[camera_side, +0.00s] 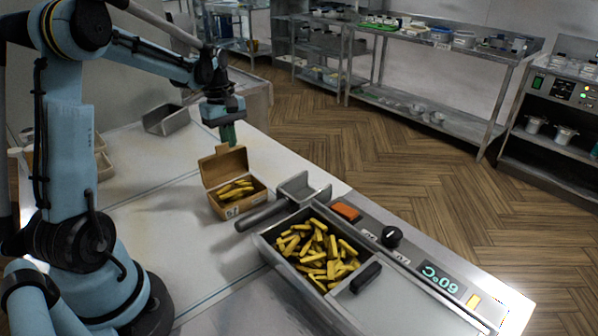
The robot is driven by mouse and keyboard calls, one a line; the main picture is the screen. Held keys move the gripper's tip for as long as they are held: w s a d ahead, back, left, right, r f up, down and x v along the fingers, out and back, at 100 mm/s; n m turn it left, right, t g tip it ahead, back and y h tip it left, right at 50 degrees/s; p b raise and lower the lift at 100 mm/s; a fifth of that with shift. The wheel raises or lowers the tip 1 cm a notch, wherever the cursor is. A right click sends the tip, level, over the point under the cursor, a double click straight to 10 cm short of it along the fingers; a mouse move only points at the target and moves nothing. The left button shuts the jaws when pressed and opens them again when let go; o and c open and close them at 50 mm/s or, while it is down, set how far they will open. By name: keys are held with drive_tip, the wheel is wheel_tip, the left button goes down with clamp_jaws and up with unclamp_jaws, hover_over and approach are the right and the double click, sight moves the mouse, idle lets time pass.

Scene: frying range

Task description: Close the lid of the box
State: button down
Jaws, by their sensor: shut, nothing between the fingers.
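A small tan box (243,207) stands on the white counter with several yellow fries (236,190) in it. Its lid (224,166) is open and stands up, tilted back, along the box's far side. My gripper (229,140) points down just above and behind the raised lid's upper edge. Its green fingers are shut and hold nothing. Whether the fingertips touch the lid cannot be told from this view.
A fryer tray (262,243) full of yellow fries is set in the counter at front right. A scoop (290,199) with a dark handle lies between it and the box. A metal holder (167,120) stands at back left. The counter (160,215) left of the box is clear.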

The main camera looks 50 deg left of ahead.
drive_tip(key=shift+d+r, duration=0.55)
drive_tip(key=shift+d, duration=0.45)
drive_tip(key=shift+d+r, duration=0.25)
drive_tip(key=shift+d, duration=0.5)
drive_tip(key=shift+d+r, duration=0.2)
drive_tip(key=shift+d, duration=0.5)
wheel_tip(320, 180, up, 6)
idle(0.4)
drive_tip(key=shift+d, duration=0.1)
